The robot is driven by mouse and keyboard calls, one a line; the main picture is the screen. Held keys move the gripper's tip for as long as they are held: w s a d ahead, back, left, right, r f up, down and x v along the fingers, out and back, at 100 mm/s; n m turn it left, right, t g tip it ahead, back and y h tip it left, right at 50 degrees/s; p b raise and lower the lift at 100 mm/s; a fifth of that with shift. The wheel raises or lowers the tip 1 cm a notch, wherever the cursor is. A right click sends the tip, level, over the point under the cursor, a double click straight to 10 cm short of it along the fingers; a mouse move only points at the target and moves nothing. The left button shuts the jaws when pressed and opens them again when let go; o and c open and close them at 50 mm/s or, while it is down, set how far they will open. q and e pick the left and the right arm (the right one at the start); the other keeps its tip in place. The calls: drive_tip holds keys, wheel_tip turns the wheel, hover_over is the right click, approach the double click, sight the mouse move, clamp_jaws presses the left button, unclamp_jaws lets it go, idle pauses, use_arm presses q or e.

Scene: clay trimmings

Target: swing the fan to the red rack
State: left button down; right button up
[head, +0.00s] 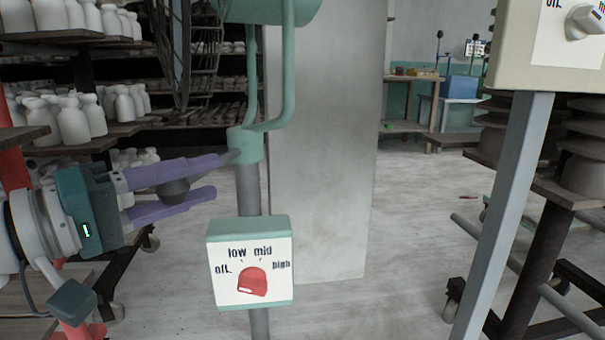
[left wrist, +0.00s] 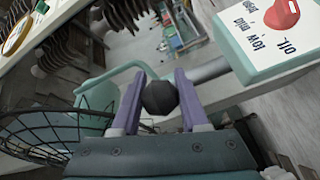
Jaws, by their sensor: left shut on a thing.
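The green fan (head: 272,10) stands on a grey post in the middle of the head view, its top cut off. Its wire cage (head: 187,50) is seen nearly edge-on, left of the green housing; the cage also shows in the left wrist view (left wrist: 45,128). My left gripper (head: 216,177) is shut on a dark round knob (head: 173,190) beside the fan's green collar (head: 245,144). The knob sits between the purple fingers in the left wrist view (left wrist: 160,97). Red posts of a rack (head: 14,172) show at the far left, partly hidden by my arm. My right gripper is out of view.
The fan's switch box (head: 250,262) with a red dial is on the post below the gripper. White bottles (head: 70,125) fill shelves behind. A grey pillar (head: 320,150) stands behind the fan. Another switch box (head: 548,45) on a grey stand is at right. Open floor lies between.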

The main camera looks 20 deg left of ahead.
use_arm(q)
drive_tip(key=shift+r, duration=0.3)
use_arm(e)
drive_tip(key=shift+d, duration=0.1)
use_arm(q)
drive_tip(key=c, duration=0.8)
unclamp_jaws()
drive_tip(key=shift+c, duration=0.2)
drive_tip(key=o, duration=0.3)
drive_tip(key=shift+s+a+f, duration=0.15)
drive_tip(key=shift+s+a, duration=0.05)
drive_tip(key=shift+s, duration=0.05)
drive_tip(key=shift+o, duration=0.6)
drive_tip(key=shift+f, duration=0.1)
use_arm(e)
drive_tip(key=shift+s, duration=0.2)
use_arm(q)
drive_tip(key=p+v, duration=0.4)
drive_tip(key=v, duration=0.4)
drive_tip(key=shift+s+a, duration=0.1)
drive_tip(key=shift+s, duration=0.25)
drive_tip(key=shift+s+a, duration=0.2)
drive_tip(key=shift+s, duration=0.3)
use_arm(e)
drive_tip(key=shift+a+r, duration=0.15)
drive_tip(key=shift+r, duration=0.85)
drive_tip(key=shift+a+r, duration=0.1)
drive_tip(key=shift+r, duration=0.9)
